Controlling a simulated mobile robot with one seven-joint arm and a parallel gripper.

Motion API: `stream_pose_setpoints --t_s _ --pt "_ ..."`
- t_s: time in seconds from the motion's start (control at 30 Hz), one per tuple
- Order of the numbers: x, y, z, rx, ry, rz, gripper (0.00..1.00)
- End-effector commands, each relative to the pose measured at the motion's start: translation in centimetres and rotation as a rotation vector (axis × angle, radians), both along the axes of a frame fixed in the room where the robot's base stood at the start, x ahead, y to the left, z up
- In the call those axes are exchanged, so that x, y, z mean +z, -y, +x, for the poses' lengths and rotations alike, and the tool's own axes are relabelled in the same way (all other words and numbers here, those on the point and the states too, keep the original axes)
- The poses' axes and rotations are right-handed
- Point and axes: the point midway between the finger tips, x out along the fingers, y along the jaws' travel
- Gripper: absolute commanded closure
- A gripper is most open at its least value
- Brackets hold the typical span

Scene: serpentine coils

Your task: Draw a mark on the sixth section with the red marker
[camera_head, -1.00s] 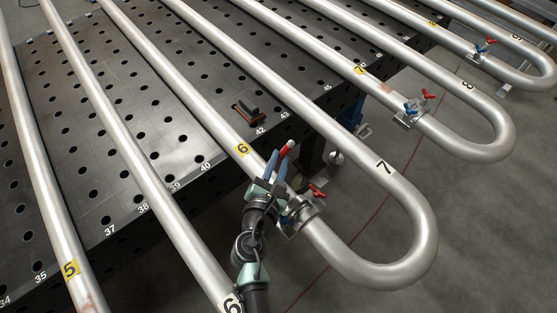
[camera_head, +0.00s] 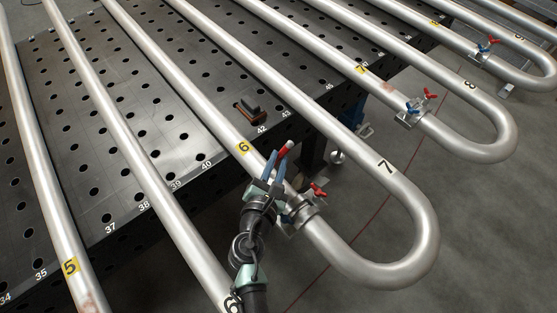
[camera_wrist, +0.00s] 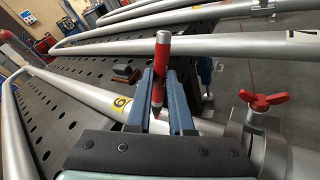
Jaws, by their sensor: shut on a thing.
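The red marker (camera_wrist: 159,75) stands nearly upright between the blue fingers of my gripper (camera_wrist: 158,95), which is shut on it. In the head view the marker (camera_head: 287,148) shows at the tips of my gripper (camera_head: 275,165). The sixth section is the silver pipe (camera_head: 215,118) with a yellow tag 6 (camera_head: 243,147); the tag also shows in the wrist view (camera_wrist: 121,104), left of the marker. My gripper is over this pipe, between the tag and a clamp with a red handle (camera_head: 318,190). The marker's lower tip is close to the pipe; I cannot tell if it touches.
A perforated dark table (camera_head: 100,165) lies under the pipes, with a small brown-black object (camera_head: 248,110) on it. The pipe bend marked 7 (camera_head: 384,167) curves right of my gripper. The clamp's red handle (camera_wrist: 264,99) stands close on the right.

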Motion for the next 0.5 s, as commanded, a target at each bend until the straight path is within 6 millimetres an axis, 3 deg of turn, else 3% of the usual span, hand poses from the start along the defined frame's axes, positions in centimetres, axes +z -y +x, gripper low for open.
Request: stream_pose_setpoints --t_s 0.17,0.5 --pt "0.2 0.0 -0.1 0.001 -0.003 0.0 1.0" --pt "3.7 0.0 0.0 0.0 -0.001 0.0 1.0"
